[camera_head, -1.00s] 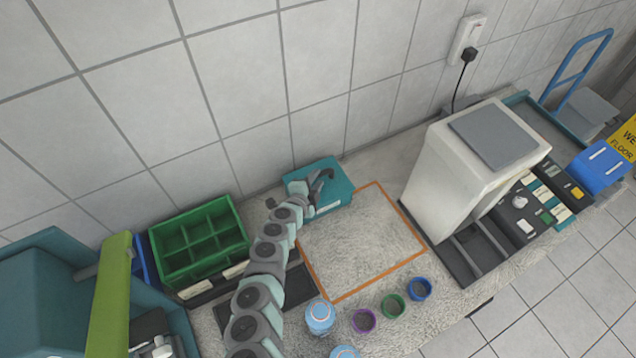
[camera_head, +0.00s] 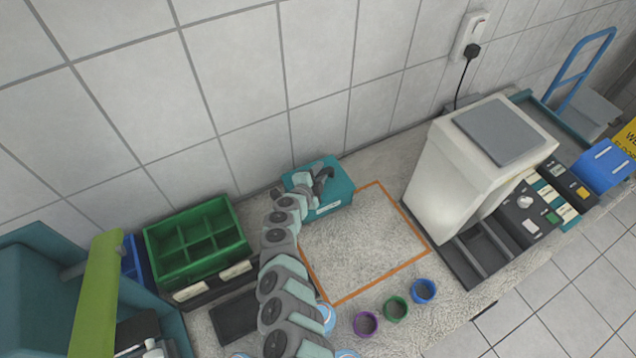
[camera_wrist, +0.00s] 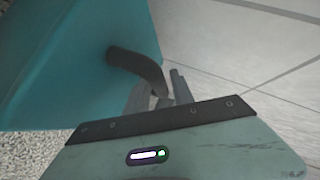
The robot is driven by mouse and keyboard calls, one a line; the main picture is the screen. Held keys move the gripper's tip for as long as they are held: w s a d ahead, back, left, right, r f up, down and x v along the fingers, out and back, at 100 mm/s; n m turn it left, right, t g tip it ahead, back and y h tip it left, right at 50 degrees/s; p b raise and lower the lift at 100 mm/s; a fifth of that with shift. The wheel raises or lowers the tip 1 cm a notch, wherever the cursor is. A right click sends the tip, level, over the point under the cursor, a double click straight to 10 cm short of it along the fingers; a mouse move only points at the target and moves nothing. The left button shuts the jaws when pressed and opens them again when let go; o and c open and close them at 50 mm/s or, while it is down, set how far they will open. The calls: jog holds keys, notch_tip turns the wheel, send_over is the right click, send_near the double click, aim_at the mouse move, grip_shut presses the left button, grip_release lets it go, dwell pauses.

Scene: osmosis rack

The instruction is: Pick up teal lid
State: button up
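The teal lid (camera_head: 330,202) is a teal box-like piece with a dark curved handle on top. It stands against the tiled wall, at the back left corner of the orange-outlined area. It also fills the left of the wrist view (camera_wrist: 60,70), its handle (camera_wrist: 140,68) curving towards my fingers. My gripper (camera_wrist: 162,92) is at the handle, with grey fingers on either side of the handle's end. Whether they touch or grip it is not clear. In the head view my gripper (camera_head: 312,183) is small and partly merges with the handle.
A green divided bin (camera_head: 197,243) stands left of my arm. A white machine (camera_head: 462,170) stands right of the orange outline (camera_head: 414,262). Purple (camera_head: 365,323), green (camera_head: 396,308) and blue (camera_head: 423,290) rings lie along the front. The outlined area is clear.

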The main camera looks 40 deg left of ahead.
jog(key=shift+c, duration=0.4)
grip_shut()
